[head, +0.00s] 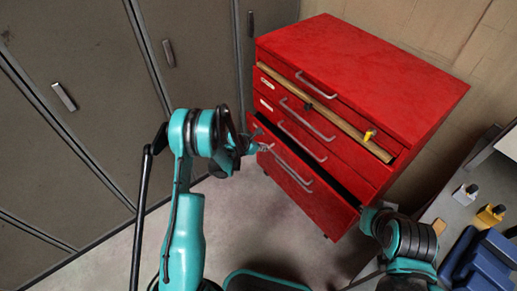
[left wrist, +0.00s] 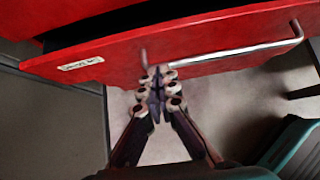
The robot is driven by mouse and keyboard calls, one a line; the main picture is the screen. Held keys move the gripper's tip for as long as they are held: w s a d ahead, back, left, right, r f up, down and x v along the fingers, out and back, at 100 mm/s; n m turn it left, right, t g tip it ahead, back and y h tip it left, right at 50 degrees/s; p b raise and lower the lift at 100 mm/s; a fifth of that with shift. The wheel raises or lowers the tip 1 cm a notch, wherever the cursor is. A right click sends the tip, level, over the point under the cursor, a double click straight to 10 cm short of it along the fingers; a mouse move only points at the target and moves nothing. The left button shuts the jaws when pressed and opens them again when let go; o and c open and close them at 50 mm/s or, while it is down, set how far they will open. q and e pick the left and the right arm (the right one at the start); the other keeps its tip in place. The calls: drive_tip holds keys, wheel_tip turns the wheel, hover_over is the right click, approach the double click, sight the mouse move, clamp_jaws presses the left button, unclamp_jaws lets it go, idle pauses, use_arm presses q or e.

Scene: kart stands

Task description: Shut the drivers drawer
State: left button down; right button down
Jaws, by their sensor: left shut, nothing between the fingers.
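The red cabinet (head: 355,70) has several drawers with metal bar handles. Its lowest drawer (head: 315,205) stands out from the body, with a dark gap above its front. I cannot read which drawer is the drivers one. My left gripper (head: 264,147) is shut and empty at the left end of that drawer's front. In the left wrist view the gripper's fingertips (left wrist: 157,76) are together in front of the drawer front (left wrist: 190,40), at the left end of its handle (left wrist: 235,51). Contact cannot be told. My right arm is at lower right; its gripper does not show.
Grey lockers (head: 70,90) stand at left. A bench with blue and yellow items (head: 489,214) is at right. Floor before the cabinet is clear.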

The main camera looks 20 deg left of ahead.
use_arm(q)
drive_tip(key=shift+w+d+f+b, duration=0.3)
drive_tip(key=shift+w+d, duration=0.25)
drive_tip(key=shift+w, duration=0.2)
drive_tip(key=shift+w+d+f+b, duration=0.3)
drive_tip(key=shift+w+d, duration=0.25)
drive_tip(key=shift+w, duration=0.25)
drive_tip(key=shift+w+d+f+b, duration=0.2)
drive_tip(key=shift+w+d+b, duration=0.15)
drive_tip(key=shift+w+d, duration=0.3)
drive_tip(key=shift+w+a, duration=0.1)
